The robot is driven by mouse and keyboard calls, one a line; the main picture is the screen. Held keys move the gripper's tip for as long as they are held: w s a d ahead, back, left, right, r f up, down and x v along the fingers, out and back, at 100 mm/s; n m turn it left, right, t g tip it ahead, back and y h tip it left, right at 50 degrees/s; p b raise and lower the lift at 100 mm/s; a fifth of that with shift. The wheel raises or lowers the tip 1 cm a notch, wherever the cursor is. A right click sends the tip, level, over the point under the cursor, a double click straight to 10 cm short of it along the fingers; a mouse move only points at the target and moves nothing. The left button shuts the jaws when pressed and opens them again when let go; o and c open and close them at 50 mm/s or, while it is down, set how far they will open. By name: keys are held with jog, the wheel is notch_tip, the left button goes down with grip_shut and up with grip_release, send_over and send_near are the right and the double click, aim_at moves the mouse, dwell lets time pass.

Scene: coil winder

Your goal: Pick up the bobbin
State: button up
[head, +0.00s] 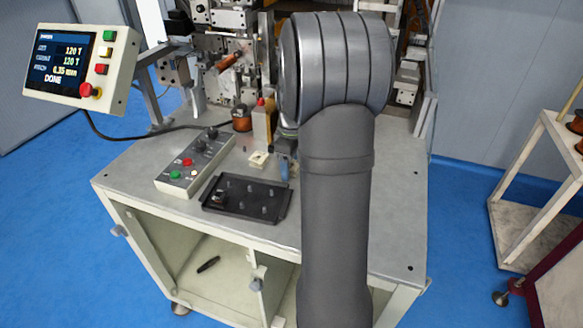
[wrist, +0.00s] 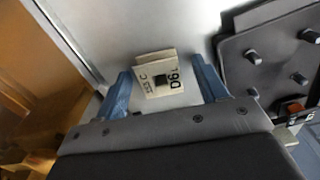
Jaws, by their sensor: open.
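The bobbin is a small cream piece with square flanges (head: 259,158), lying on the grey table just behind the black tray. In the wrist view the bobbin (wrist: 148,84) shows a dark square centre and the black marks "C" and "D6L". My gripper (wrist: 160,68) is open, with one blue finger to each side of the bobbin in the wrist view. I see gaps between the fingers and the bobbin, and cannot tell their height difference. In the head view my arm hides most of the gripper; blue shows just right of the bobbin.
A button box (head: 187,175) is at left. A copper wire spool (head: 242,120) and the winding machine stand behind. A screen (head: 72,60) reads DONE.

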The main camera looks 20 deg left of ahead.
jog(key=c, duration=1)
jog(key=shift+c, duration=0.2)
jog(key=shift+r, duration=0.1)
jog(key=shift+r, duration=0.6)
notch_tip(320, 180, up, 3)
jog(key=shift+f, duration=0.15)
jog(key=s+d+r, duration=0.1)
jog(key=d+r, duration=0.6)
jog(key=d, duration=0.4)
jog(key=shift+d, duration=0.35)
